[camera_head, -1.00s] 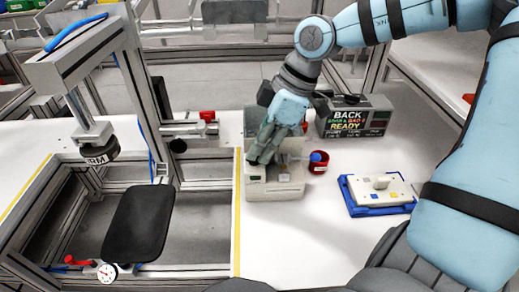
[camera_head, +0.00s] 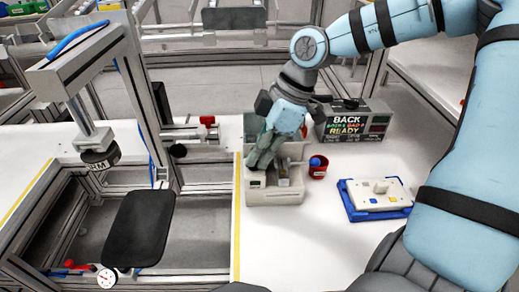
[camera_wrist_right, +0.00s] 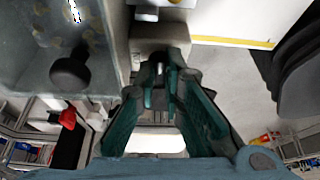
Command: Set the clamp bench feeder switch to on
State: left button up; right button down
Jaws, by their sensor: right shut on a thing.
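The clamp bench feeder (camera_head: 287,195) is a beige box with a grey upright back part, standing on the white bench right of the yellow line. My right gripper (camera_head: 254,166) reaches down onto its left side and hides part of it. In the right wrist view the teal fingers (camera_wrist_right: 161,75) are close together at the tips. A small grey lever, apparently the feeder switch (camera_wrist_right: 158,69), shows between them, against the beige housing (camera_wrist_right: 160,33). The gripper is shut on it. Its exact setting cannot be told. My left gripper is not in view.
A red cup (camera_head: 318,171) with a blue thing in it stands just right of the feeder. A display box (camera_head: 352,121) reading "BACK READY" is behind. A blue tray (camera_head: 376,212) with a white plate lies at right. A metal clamp frame (camera_head: 140,80) stands at left.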

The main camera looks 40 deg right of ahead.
jog(key=n+p, duration=0.1)
jog(key=n+g+p, duration=0.1)
jog(key=shift+w+d+r+n, duration=0.1)
jog(key=shift+w+r+n, duration=0.1)
jog(key=shift+n, duration=0.1)
jog(key=shift+n+g+y+p, duration=0.35)
jog(key=shift+n+p, duration=0.25)
jog(key=shift+n, duration=0.3)
jog(key=n, duration=0.1)
jog(key=n+g, duration=0.1)
jog(key=shift+w+f+n+p, duration=0.1)
jog(key=shift+w+n+p, duration=0.1)
jog(key=shift+n+p, duration=0.1)
jog(key=shift+w+n+g, duration=0.1)
jog(key=shift+n+g, duration=0.35)
jog(key=shift+n, duration=0.75)
jog(key=c, duration=2)
grip_release()
